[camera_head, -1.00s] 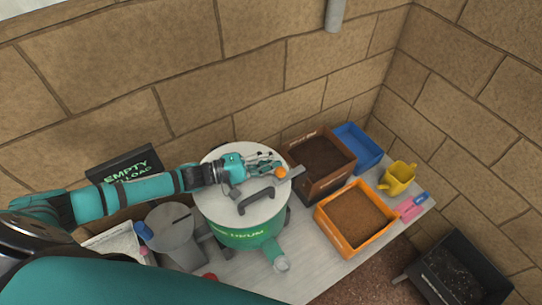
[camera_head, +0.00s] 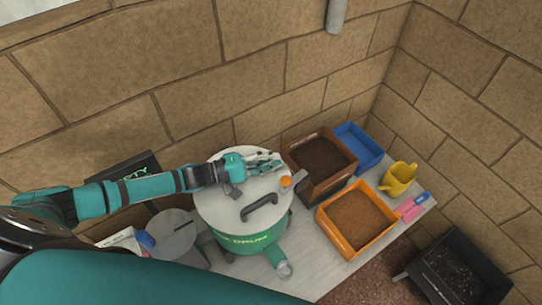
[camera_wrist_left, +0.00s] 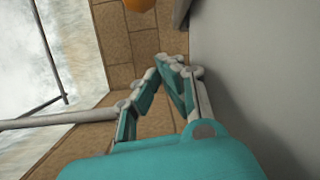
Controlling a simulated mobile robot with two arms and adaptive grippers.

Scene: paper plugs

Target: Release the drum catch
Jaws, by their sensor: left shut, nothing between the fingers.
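The green drum (camera_head: 245,243) stands on the bench with a round pale grey lid (camera_head: 225,208) and a black handle (camera_head: 259,207) on top. The catch, a dark lever with an orange knob (camera_head: 286,182), sits at the lid's right edge. My left gripper (camera_head: 279,161) reaches over the far side of the lid, shut and empty, its tips a little beyond the knob and apart from it in the head view. In the left wrist view its fingertips (camera_wrist_left: 172,62) meet, and the orange knob (camera_wrist_left: 139,5) is cut off at the top edge. My right gripper is not in view.
A brown box (camera_head: 320,183) of soil stands close right of the catch. An orange tray (camera_head: 327,228), blue tray (camera_head: 374,148) and yellow can (camera_head: 398,179) are further right. A grey round-topped container (camera_head: 170,228) is left of the drum. The wall rises behind.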

